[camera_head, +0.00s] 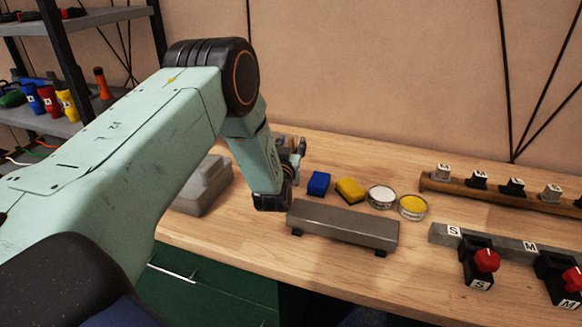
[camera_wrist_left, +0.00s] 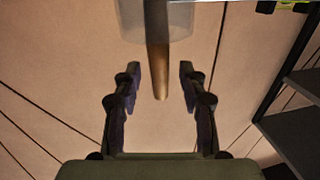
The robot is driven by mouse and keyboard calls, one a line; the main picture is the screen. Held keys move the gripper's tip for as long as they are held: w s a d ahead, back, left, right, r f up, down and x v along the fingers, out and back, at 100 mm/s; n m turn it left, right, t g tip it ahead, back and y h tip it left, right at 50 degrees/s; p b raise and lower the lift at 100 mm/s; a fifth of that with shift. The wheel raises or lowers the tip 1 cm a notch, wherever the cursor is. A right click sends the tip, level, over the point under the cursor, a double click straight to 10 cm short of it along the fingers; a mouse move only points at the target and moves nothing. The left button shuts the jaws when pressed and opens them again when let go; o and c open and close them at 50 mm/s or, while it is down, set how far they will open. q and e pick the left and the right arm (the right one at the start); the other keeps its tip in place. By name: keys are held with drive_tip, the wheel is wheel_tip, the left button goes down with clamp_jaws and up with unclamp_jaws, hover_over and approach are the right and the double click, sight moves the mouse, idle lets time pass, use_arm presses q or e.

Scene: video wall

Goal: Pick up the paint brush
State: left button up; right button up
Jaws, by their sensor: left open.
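In the left wrist view, a brown wooden handle (camera_wrist_left: 158,65), apparently the paint brush's, comes out of a pale translucent container (camera_wrist_left: 180,22) at the top edge. Its end lies between the two dark fingers of my left gripper (camera_wrist_left: 160,78), with a gap on both sides. The gripper is open and touches nothing that I can see. In the head view my left gripper (camera_head: 294,149) shows partly behind my arm at the back of the bench. The brush and its container are hidden there. My right gripper is not in view.
On the wooden bench (camera_head: 350,160) are a blue block (camera_head: 318,183), a yellow block (camera_head: 350,190), a white tin (camera_head: 381,197), a yellow tin (camera_head: 413,207) and a grey bar (camera_head: 343,225). Racks with red knobs (camera_head: 487,260) stand right. Shelves (camera_head: 70,125) stand left.

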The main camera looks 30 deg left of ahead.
use_arm(q)
drive_tip(key=shift+w+a+f, duration=0.1)
drive_tip(key=shift+a+f, duration=0.05)
drive_tip(key=shift+c, duration=0.5)
drive_tip(key=shift+d, duration=0.2)
drive_tip(key=c, duration=0.4)
drive_tip(key=shift+a, duration=0.1)
clamp_jaws()
